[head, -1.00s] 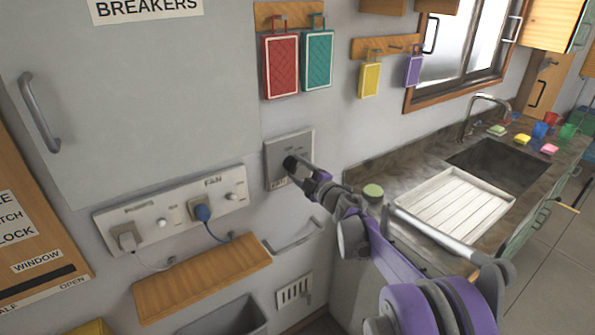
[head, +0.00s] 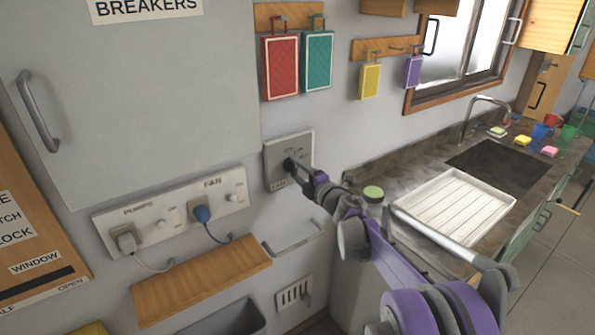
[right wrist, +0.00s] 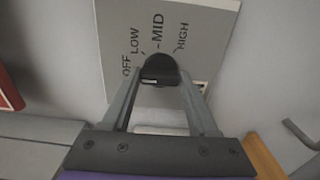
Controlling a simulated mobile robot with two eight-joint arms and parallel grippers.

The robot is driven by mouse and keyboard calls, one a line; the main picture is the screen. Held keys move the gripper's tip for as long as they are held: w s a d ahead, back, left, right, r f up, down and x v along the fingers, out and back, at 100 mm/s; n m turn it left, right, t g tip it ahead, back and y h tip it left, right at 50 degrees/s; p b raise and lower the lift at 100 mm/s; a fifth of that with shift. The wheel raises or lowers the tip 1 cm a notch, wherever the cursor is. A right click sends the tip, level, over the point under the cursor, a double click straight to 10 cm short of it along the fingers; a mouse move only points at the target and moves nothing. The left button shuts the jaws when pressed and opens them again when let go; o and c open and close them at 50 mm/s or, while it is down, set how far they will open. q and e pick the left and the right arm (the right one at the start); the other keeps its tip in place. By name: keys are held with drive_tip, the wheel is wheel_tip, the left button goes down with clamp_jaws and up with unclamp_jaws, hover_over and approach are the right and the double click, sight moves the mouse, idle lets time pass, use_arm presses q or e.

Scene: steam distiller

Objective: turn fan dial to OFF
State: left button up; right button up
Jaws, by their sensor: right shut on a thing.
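The fan dial is a black knob (right wrist: 160,67) on a grey wall plate (right wrist: 202,35) printed OFF, LOW, MID and HIGH. In the right wrist view, the knob sits between my right gripper's fingertips (right wrist: 160,82), which are shut on it. MID is straight above the knob, with LOW and OFF to its left and HIGH to its right. I cannot clearly tell where the knob points. In the head view, my right gripper (head: 293,165) reaches the plate (head: 274,160) from the lower right and mostly hides the knob. My left gripper is not in view.
Below left is a socket panel (head: 180,225) with plugs, over a wooden shelf (head: 205,278). Red (head: 281,66) and teal (head: 317,60) boards hang above the plate. A counter with a white drying tray (head: 455,205) and a sink (head: 490,165) lies to the right.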

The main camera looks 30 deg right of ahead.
drive_tip(key=o, duration=1.4)
drive_tip(key=s, duration=0.7)
drive_tip(key=s+b, duration=0.1)
drive_tip(key=s, duration=0.3)
drive_tip(key=shift+d, duration=0.4)
drive_tip(key=shift+w, duration=0.1)
